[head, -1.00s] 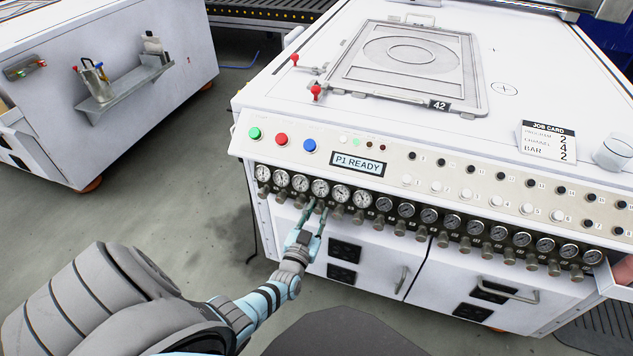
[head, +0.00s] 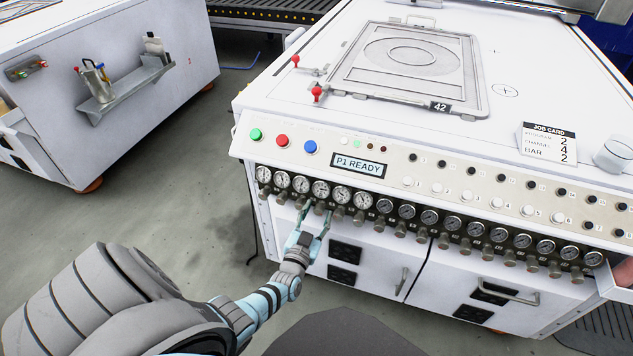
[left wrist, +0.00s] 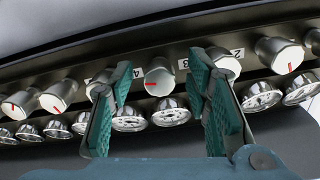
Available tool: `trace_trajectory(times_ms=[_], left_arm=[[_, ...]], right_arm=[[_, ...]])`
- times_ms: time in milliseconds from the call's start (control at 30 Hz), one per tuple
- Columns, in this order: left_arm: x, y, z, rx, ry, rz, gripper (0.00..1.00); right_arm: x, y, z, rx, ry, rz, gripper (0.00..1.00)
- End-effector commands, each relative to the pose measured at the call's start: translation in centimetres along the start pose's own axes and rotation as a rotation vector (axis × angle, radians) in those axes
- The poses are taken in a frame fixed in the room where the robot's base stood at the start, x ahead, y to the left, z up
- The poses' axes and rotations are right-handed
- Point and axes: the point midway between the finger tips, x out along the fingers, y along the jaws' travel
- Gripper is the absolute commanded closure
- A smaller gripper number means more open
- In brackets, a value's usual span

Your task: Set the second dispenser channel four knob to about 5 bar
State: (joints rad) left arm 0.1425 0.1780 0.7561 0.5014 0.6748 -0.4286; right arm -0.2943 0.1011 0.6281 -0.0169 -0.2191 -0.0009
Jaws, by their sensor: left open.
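The dispenser front carries a long row of round gauges with small knobs under them. The fourth gauge from the left (head: 320,189) has a white face; its needle is too small to read. My left gripper (head: 316,214) is open just below it. In the left wrist view, the open fingers (left wrist: 160,108) stand on either side of a silver knob (left wrist: 158,80), apart from it. Its red mark points left in that view. A label reading 4 (left wrist: 183,64) is beside it. The right finger partly covers the neighbouring knob (left wrist: 227,62). My right gripper is out of view.
A job card (head: 548,141) shows program 2, channel 4, bar 2. A display (head: 360,164) reads P1 READY beside green, red and blue buttons. Cabinet doors with handles (head: 402,281) lie below the knobs. Neighbouring knobs stand close on both sides.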

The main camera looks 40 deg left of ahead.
Motion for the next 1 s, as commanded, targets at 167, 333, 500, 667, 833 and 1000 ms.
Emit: trace_trajectory(times_ms=[167,333,500,667,833,1000], left_arm=[[-1.0,0.0,0.1,0.001,0.000,0.000,0.56],[-4.3,0.0,0.1,0.000,-0.001,0.001,0.56],[-7.2,0.0,0.1,-0.001,-0.001,0.001,0.56],[-8.1,-0.1,0.0,0.000,0.000,0.000,0.56],[-8.0,-0.1,0.0,0.000,0.000,0.000,0.56],[-8.0,-0.1,0.0,0.000,0.000,0.000,0.56]], right_arm=[[0.0,-0.1,-0.3,0.000,0.005,-0.001,0.56],[0.0,0.0,-0.2,0.000,0.003,0.000,0.56],[0.0,0.0,-0.1,0.000,0.002,0.000,0.56],[0.0,0.0,-0.1,0.000,0.001,0.000,0.56],[0.0,0.0,-0.1,0.000,0.001,0.000,0.56],[0.0,0.0,0.0,0.000,0.000,0.000,0.56]])
